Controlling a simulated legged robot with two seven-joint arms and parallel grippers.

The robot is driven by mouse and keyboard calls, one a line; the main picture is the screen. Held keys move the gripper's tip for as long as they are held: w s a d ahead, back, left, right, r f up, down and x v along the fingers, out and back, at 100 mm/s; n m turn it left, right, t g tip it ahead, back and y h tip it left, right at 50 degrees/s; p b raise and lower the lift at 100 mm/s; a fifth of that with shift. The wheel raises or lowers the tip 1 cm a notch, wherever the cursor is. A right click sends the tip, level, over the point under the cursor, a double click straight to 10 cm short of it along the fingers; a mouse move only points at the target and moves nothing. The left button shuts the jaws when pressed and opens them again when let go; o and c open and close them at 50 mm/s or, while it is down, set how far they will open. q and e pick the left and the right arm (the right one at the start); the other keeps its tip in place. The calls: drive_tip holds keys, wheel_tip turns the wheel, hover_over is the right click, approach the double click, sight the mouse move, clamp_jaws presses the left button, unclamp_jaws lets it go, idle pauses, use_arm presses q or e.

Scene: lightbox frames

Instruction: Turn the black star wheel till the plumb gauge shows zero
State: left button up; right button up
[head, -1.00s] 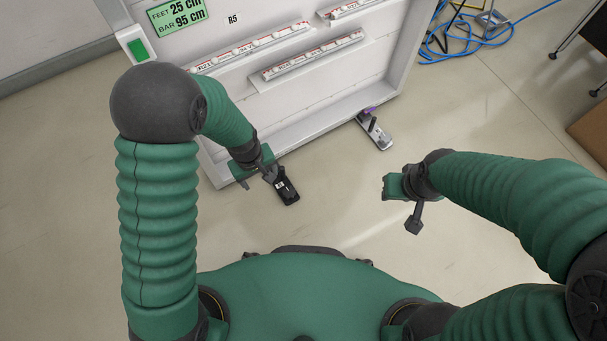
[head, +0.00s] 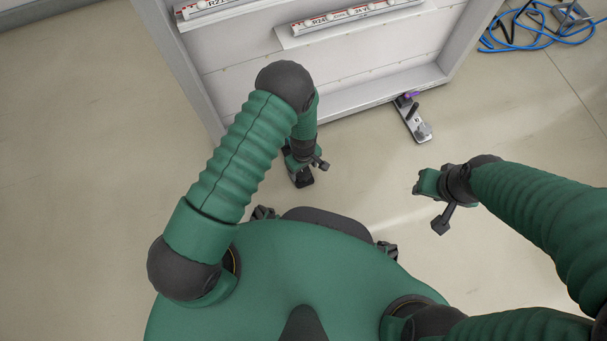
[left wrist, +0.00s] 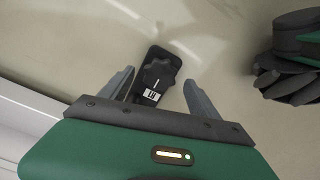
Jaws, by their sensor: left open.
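The black star wheel (left wrist: 158,74) sits on a dark foot plate (left wrist: 158,53) in the left wrist view. My left gripper (left wrist: 159,77) is open, with one finger on each side of the wheel; whether either finger touches it I cannot tell. A small white label with dark marks (left wrist: 152,95) shows beside the wheel. In the head view my left gripper (head: 303,163) is over the dark foot (head: 303,180) and hides most of it. My right gripper (head: 420,184) is away to the right; its jaws are too small to read. I cannot make out a plumb gauge.
A pale frame with lit rails (head: 350,100) stands at the back, close beyond my left gripper. A second, silver foot (head: 412,119) with a purple part lies by its right corner. Blue cable (head: 540,38) lies at the back right. Bare floor lies between my grippers.

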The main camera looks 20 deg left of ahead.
use_arm(q)
wheel_tip(320, 180, down, 2)
drive_tip(key=shift+f+b, duration=0.25)
drive_tip(key=shift+b, duration=0.15)
use_arm(e)
drive_tip(key=shift+x, duration=0.85)
drive_tip(key=shift+s, duration=0.2)
use_arm(q)
drive_tip(key=c, duration=1.4)
drive_tip(key=shift+o, duration=0.2)
drive_tip(key=shift+r, duration=0.1)
use_arm(e)
drive_tip(key=shift+r, duration=0.15)
